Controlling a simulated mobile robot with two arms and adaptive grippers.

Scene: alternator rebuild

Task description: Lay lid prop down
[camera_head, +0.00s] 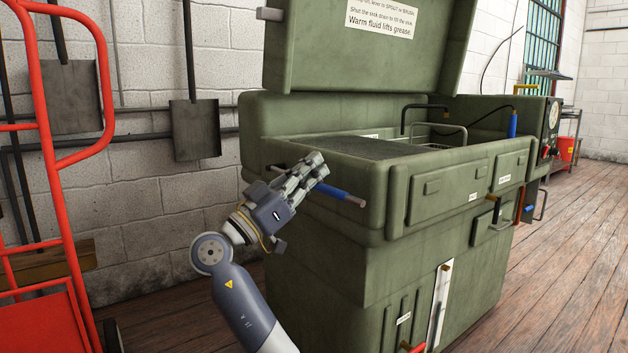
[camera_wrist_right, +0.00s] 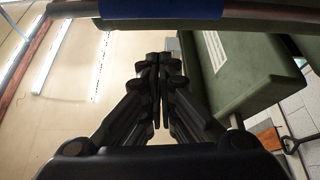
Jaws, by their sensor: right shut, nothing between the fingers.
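The lid prop appears to be a grey rod with a blue sleeve (camera_head: 332,190), lying nearly level along the near left side of the green washer cabinet (camera_head: 330,255). In the right wrist view the blue-sleeved rod (camera_wrist_right: 160,9) crosses the top of the picture, beyond the fingertips. My right gripper (camera_head: 318,164) is shut and empty, close beside the rod; its fingers cover part of the rod in the head view. In the wrist view its fingertips (camera_wrist_right: 158,62) meet with nothing between them. The green lid (camera_head: 360,55) stands raised above the basin. My left gripper is not in view.
A red hand truck (camera_head: 48,140) stands at the left. Shovels (camera_head: 195,130) hang on the block wall. A wire basket handle (camera_head: 440,128) and a blue-gripped hose (camera_head: 512,124) are at the basin. Wooden floor (camera_head: 560,240) is open at the right.

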